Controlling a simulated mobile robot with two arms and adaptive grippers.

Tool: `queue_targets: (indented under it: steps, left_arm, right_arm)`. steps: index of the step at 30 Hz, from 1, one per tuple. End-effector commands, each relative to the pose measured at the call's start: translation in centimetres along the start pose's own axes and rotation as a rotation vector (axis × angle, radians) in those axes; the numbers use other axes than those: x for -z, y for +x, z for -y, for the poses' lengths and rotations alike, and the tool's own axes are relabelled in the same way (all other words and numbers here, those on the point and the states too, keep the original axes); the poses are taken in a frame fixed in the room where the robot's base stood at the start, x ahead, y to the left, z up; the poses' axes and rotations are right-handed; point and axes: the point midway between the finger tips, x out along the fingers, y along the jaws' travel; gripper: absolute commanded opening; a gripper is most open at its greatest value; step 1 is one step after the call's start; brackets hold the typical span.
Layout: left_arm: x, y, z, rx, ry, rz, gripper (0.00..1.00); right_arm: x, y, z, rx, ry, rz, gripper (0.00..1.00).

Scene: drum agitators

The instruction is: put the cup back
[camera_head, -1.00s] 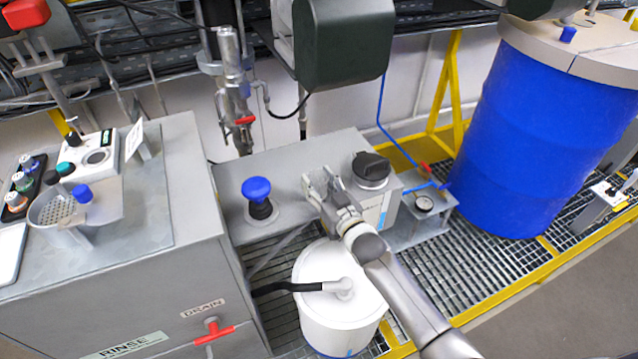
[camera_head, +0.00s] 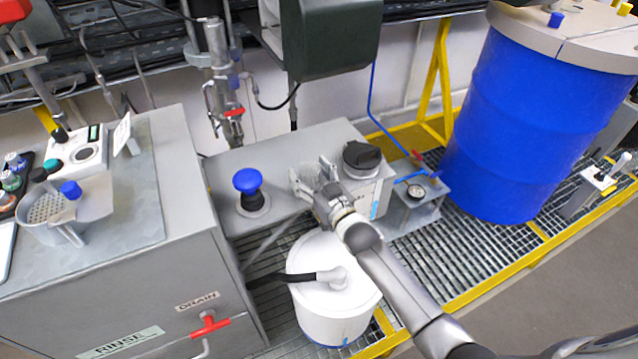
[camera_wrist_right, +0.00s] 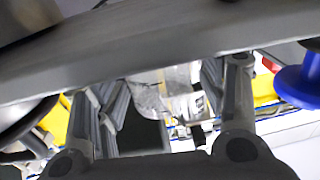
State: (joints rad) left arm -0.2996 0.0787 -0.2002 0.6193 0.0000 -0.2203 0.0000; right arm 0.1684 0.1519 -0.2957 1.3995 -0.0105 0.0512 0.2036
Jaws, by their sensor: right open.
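My right gripper (camera_head: 311,176) is open over the grey cabinet top, between a blue knob and a black cap. In the right wrist view its fingers (camera_wrist_right: 165,98) stand apart. A clear, cup-like thing (camera_wrist_right: 150,94) shows faintly between or behind them; I cannot tell whether they touch it. A grey bar crosses that view and hides part of the scene. A grey perforated cup-shaped holder (camera_head: 48,214) sits on the left bench. My left gripper is not in view.
The blue knob (camera_head: 248,182) and black cap (camera_head: 362,157) flank my right gripper. A white lidded bucket (camera_head: 322,262) with a black hose stands below it. A dark green box (camera_head: 325,35) hangs above. A blue drum (camera_head: 525,120) stands at the right.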

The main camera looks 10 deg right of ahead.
Motion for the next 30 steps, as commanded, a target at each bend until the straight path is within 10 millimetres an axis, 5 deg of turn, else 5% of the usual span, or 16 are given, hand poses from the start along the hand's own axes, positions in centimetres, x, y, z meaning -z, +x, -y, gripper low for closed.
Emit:
queue_targets:
  steps: [18,30]
  left_arm:
    - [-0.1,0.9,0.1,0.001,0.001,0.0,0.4]
    - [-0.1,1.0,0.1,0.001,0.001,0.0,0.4]
  right_arm:
    - [-0.2,-10.6,0.0,0.0,0.0,0.002,0.65]
    - [0.0,-12.0,0.0,0.0,-0.001,0.0,0.65]
